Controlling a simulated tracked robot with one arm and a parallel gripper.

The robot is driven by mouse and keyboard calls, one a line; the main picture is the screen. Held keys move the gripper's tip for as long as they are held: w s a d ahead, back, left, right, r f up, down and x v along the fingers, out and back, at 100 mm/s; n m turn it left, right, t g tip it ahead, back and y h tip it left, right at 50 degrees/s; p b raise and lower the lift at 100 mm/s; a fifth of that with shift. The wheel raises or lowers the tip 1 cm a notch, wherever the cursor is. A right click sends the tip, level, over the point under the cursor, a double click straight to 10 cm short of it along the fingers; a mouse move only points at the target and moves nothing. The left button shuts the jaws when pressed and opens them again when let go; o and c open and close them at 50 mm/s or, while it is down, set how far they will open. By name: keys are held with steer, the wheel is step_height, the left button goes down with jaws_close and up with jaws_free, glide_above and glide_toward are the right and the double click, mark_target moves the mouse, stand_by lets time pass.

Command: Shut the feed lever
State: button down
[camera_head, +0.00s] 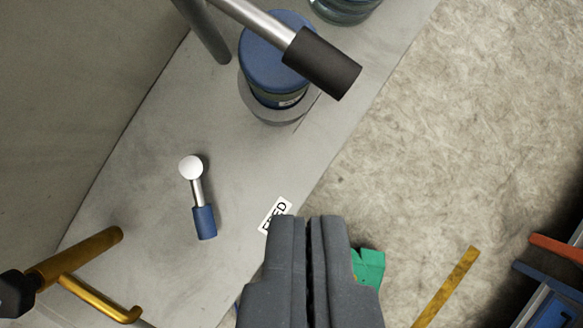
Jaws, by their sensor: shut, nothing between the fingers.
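My gripper (309,222) points up from the bottom centre of the view, its two dark fingers shut together and empty. A white label (276,214) just left of the fingertips is partly covered; the letters that show end in "ED". A green part (369,267) shows just right of the fingers, its left side hidden behind them. A lever with a metal rod and black grip (322,63) reaches in from the top. I cannot tell for certain which part is the feed lever, or whether my gripper touches the green part.
A blue-lidded jar (274,52) is at the top. Yellow bars (85,255) are lower left. Blue and red items lie at the right edge. The mottled floor (440,130) is mostly clear.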

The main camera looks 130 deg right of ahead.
steer(key=s+d+r+m+t+y, duration=0.15)
steer(key=d+r+t, duration=0.25)
steer(key=d+r, duration=0.8)
steer(key=s+d+r+m+t+h, duration=0.1)
steer(key=d+r+m+t, duration=0.15)
steer(key=d+r, duration=0.85)
steer(key=m+g+y+b, duration=0.4)
steer(key=m+g+y, duration=0.3)
steer(key=m+g, duration=0.65)
glide_toward(214, 219)
steer(key=shift+n+g+h, duration=0.25)
steer(key=shift+n+g, duration=0.35)
steer(key=shift+n, duration=0.15)
steer(key=f, duration=0.2)
steer(key=w+f, duration=0.1)
steer(key=f, duration=0.1)
steer(key=shift+d, duration=0.15)
steer(key=a, duration=0.1)
steer(key=s+a+f+b, duration=0.1)
steer(key=a, duration=0.1)
steer(key=shift+f, duration=0.1)
steer(key=shift+s+a, duration=0.3)
steer(key=shift+a, duration=0.2)
